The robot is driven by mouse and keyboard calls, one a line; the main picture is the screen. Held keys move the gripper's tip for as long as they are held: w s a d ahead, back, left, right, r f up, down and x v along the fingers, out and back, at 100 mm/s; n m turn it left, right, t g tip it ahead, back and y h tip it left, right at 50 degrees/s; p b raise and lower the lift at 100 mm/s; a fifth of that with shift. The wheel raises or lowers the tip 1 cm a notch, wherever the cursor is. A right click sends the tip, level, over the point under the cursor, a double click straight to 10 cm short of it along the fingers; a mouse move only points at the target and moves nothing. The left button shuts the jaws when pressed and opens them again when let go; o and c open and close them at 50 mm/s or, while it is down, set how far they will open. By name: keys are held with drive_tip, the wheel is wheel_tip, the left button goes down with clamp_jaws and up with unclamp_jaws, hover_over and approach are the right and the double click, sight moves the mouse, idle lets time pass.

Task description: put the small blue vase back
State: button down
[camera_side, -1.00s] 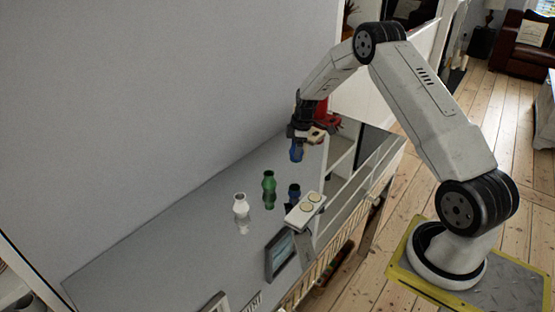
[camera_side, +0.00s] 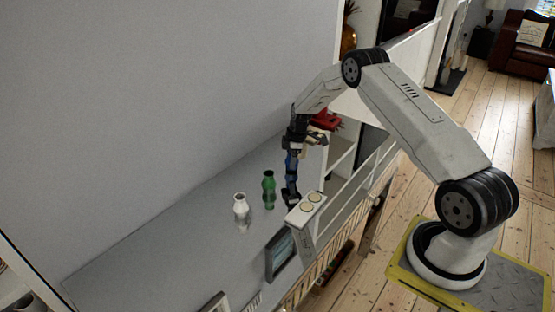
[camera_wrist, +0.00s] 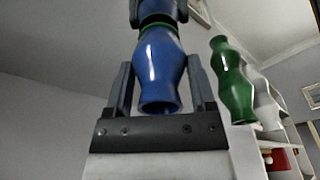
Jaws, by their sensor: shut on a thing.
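The small blue vase (camera_side: 291,161) is upright in my gripper (camera_side: 293,153), just above or on the glossy grey cabinet top (camera_side: 170,245); I cannot tell whether it touches. A dark blue reflection lies directly below it. In the wrist view the vase (camera_wrist: 160,70) sits between the two fingers of my gripper (camera_wrist: 160,80), with its open mouth towards the palm. A green vase (camera_side: 268,184) stands to its left, and also shows at the right of the wrist view (camera_wrist: 234,85). A white vase (camera_side: 240,206) stands further left.
A pale block with two round discs (camera_side: 306,208) is close in front of the blue vase. A dark picture frame (camera_side: 280,254) stands at the front edge. A red object (camera_side: 325,119) is behind my gripper. The cabinet top left of the white vase is clear.

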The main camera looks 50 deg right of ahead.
drive_tip(key=shift+f, duration=0.25)
unclamp_jaws()
drive_tip(key=r, duration=0.4)
drive_tip(key=s+d+r, duration=0.1)
drive_tip(key=r, duration=0.7)
drive_tip(key=shift+s+d, duration=0.15)
idle(0.7)
